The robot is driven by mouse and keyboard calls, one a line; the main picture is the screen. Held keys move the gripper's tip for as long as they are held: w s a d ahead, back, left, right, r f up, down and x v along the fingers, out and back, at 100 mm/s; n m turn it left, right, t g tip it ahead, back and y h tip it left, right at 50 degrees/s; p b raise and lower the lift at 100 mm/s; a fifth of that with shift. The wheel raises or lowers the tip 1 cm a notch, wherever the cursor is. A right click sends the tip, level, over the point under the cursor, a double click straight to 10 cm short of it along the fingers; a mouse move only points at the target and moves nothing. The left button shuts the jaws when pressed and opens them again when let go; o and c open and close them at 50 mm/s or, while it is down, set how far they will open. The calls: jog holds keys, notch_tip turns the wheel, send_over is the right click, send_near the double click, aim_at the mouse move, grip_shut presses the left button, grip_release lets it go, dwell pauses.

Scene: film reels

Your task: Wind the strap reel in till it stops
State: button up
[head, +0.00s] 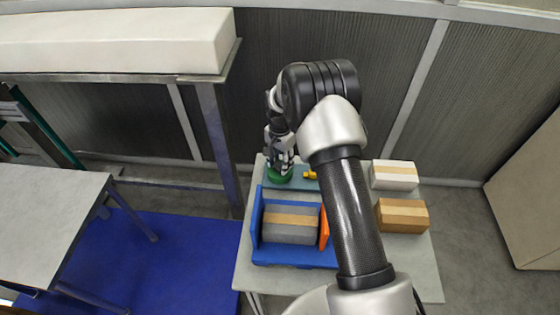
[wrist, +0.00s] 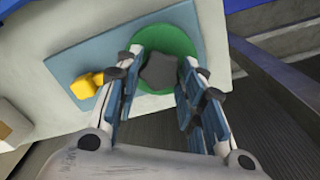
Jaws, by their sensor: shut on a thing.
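The reel shows as a green disc (wrist: 172,36) with a grey lobed knob (wrist: 160,72) at its middle in the wrist view. It sits on a flat blue-grey plate (wrist: 75,58). A small yellow block (wrist: 87,84) lies on the plate to the left of the disc. My gripper (wrist: 162,62) has one finger on each side of the knob and is shut on it. In the head view the green disc (head: 280,178) shows below my gripper (head: 279,165), beside the yellow block (head: 310,175). The knob is hidden there, and I cannot make out any strap on the reel.
A white box (head: 394,170) and a brown box (head: 402,224) stand at right on the pale table (head: 420,265). A metal shelf post (head: 218,145) stands close on the left.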

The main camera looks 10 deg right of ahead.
aim_at(280, 165)
dwell(0.3)
jog(key=o, duration=1.1)
notch_tip(280, 165, up, 12)
dwell(0.6)
